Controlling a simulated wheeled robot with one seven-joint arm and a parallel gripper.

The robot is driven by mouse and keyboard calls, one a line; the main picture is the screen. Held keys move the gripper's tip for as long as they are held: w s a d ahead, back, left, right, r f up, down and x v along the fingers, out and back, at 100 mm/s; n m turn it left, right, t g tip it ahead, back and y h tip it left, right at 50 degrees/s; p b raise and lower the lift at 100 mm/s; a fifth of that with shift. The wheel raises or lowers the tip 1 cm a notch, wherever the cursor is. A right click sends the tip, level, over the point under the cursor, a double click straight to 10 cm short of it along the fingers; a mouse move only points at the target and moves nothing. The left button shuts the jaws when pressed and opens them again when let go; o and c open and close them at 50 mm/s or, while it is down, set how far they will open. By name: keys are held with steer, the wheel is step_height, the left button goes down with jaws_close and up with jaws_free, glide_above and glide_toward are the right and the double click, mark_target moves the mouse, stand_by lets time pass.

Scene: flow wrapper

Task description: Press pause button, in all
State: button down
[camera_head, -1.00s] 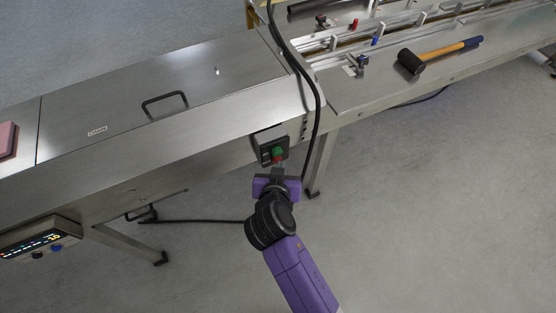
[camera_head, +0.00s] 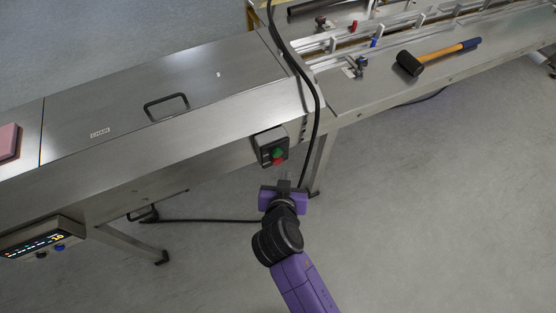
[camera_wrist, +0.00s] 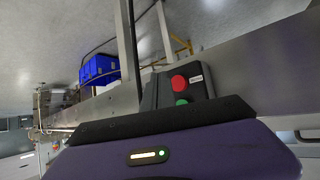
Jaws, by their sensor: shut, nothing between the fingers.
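A dark button box (camera_head: 271,147) is fixed to the front side of the steel machine. It has a green button (camera_head: 278,153) and a red button (camera_head: 277,161) below it. In the wrist view the red button (camera_wrist: 179,82) has a small white label beside it, too small to read, and the green button (camera_wrist: 181,101) is partly hidden by my wrist. My gripper (camera_head: 285,174) is shut and empty, just below the box and apart from both buttons. A control panel (camera_head: 40,238) with lit lights and a dark and a blue knob is at the lower left.
A black cable (camera_head: 316,120) hangs close to the right of the button box. A machine leg (camera_head: 321,165) stands behind it. A mallet (camera_head: 438,56) lies on the conveyor table. A blue crate (camera_wrist: 98,68) shows in the wrist view. The floor at right is clear.

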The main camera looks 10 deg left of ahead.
steer(key=shift+s+d+p, duration=0.2)
steer(key=shift+s+d, duration=0.3)
steer(key=shift+s, duration=0.25)
steer(key=shift+s+d+p, duration=0.2)
steer(key=shift+s+d, duration=0.25)
steer(key=shift+s, duration=0.25)
steer(key=s+a+r+n+t+y, duration=0.2)
steer(key=s+r+n+y, duration=0.15)
steer(key=r, duration=0.45)
steer(key=s+d+r+m+t+h, duration=0.1)
steer(key=s+d+r, duration=0.4)
steer(key=s+d, duration=0.7)
steer(key=s+d+r+m+t+h, duration=0.1)
steer(key=s+d+r+m+h, duration=0.2)
steer(key=s+d+r, duration=0.3)
steer(key=s+d, duration=0.5)
steer(key=s, duration=0.3)
steer(key=shift+d, duration=0.4)
steer(key=c, duration=2.2)
jaws_free()
